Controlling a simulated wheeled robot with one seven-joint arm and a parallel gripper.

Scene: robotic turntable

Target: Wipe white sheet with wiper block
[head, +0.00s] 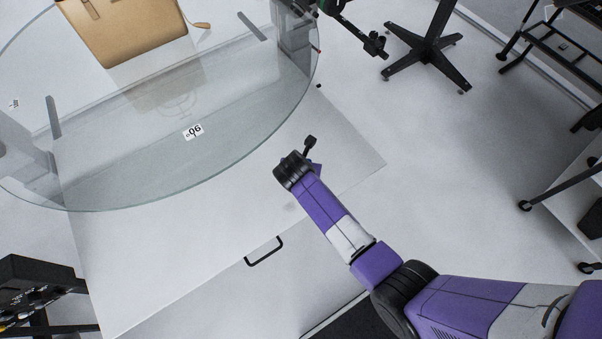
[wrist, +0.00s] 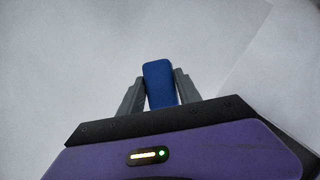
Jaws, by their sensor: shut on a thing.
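The wiper block (wrist: 159,84) is blue and sits between the two grey fingers of my gripper (wrist: 160,82) in the wrist view. The fingers are shut on its sides, and its upper end sticks out past the fingertips. In the head view my arm reaches in from the lower right, and its wrist hides the fingers and the block. The wrist is over the plain white surface (head: 190,250) near its right corner. I cannot tell a separate white sheet from this surface. I cannot tell whether the block touches what lies beneath it.
A round glass turntable (head: 240,135) with a small number label (head: 193,131) covers the upper left, close to my wrist. A brown box (head: 130,30) shows at its far side. A black handle (head: 265,251) is on the white unit's front. Dark equipment (head: 40,290) stands lower left.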

